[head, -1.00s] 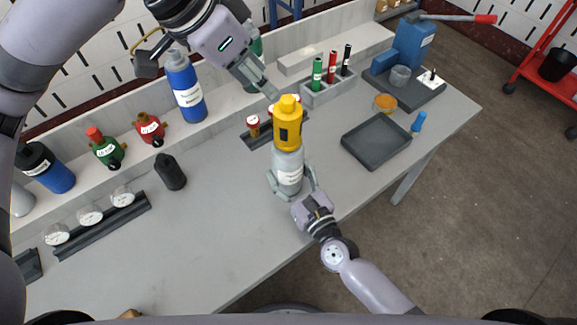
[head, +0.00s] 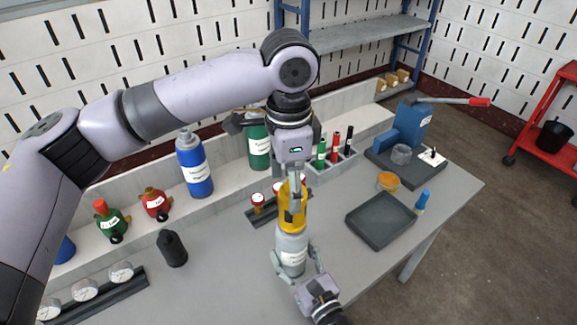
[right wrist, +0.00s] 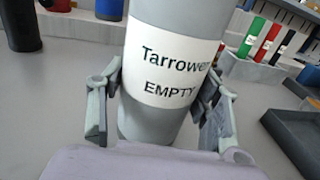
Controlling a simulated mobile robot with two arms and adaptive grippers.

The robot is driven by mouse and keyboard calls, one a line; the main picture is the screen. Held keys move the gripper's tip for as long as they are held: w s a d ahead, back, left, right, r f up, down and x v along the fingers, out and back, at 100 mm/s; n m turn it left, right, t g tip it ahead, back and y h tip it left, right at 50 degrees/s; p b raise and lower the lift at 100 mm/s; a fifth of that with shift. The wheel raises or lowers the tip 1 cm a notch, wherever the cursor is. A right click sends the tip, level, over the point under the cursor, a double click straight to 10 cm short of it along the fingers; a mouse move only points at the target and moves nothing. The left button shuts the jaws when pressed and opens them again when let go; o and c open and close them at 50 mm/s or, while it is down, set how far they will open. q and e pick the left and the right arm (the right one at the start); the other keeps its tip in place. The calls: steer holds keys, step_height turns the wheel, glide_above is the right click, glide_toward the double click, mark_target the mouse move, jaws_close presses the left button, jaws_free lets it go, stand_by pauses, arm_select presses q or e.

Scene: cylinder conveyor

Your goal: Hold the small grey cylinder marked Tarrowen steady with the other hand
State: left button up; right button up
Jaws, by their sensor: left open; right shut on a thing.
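The small grey cylinder (head: 291,254) stands upright on the bench with a yellow piece (head: 291,207) on its top. In the right wrist view the grey cylinder (right wrist: 160,75) carries a white label reading Tarrowen, EMPTY. My right gripper (head: 297,272) is shut around its lower body, one finger on each side; its fingers also show in the right wrist view (right wrist: 160,110). My left gripper (head: 294,207) points down from above at the yellow piece, with its jaws open. A finger covers part of the yellow piece, and I cannot tell whether it touches.
A dark tray (head: 381,221) and a blue-capped item (head: 422,202) lie to the right. Blue (head: 195,165) and green (head: 259,148) bottles stand behind on the ledge. A black bottle (head: 172,248) stands at left. The bench between it and the cylinder is clear.

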arm_select(q)
step_height(320, 180, down, 8)
steer(key=shift+r, duration=0.2)
steer(key=c, duration=1.4)
steer(key=o, duration=1.1)
steer(key=shift+w+d, duration=0.1)
steer(key=shift+d, duration=0.25)
steer(key=shift+c, duration=0.2)
